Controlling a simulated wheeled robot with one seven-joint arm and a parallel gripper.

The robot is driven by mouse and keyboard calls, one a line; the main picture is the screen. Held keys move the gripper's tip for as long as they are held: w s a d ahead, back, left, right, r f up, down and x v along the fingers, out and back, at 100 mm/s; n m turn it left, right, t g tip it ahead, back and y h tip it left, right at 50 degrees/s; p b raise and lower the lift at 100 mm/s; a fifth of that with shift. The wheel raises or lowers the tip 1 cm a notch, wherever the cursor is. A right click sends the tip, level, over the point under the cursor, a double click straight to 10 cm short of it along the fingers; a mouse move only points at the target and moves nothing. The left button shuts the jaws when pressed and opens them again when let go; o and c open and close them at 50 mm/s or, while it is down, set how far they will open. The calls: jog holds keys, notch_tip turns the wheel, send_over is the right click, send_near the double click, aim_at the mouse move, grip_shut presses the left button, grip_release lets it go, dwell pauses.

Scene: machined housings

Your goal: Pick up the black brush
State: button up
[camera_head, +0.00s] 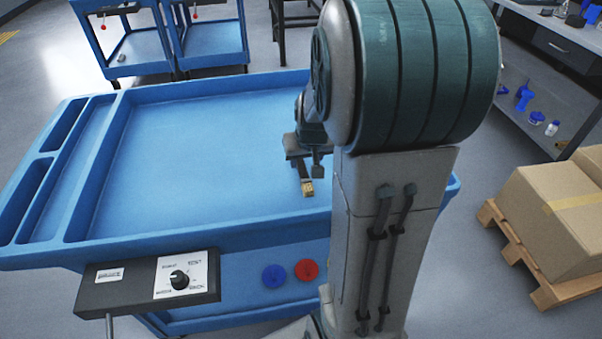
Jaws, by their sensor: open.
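My gripper (312,178) hangs over the right part of the blue cart's tray (190,150), partly hidden behind my arm. Its jaws are open. A small tan piece with dark marks (307,188) shows at the lower end of the gripper; I cannot tell whether it is a fingertip or part of a brush. I cannot make out a black brush for certain anywhere in this view. The tray floor behind and to the right of my arm is hidden.
The cart's raised rim and narrow left compartments (30,190) surround the bare tray. A control box with a knob (150,283) stands at the front. Blue carts (130,45) are behind. Cardboard boxes (555,215) on a pallet and a shelf (545,95) are at right.

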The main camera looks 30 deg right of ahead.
aim_at(303, 170)
jog(key=shift+b+x, duration=0.45)
jog(key=shift+x, duration=2.55)
grip_shut()
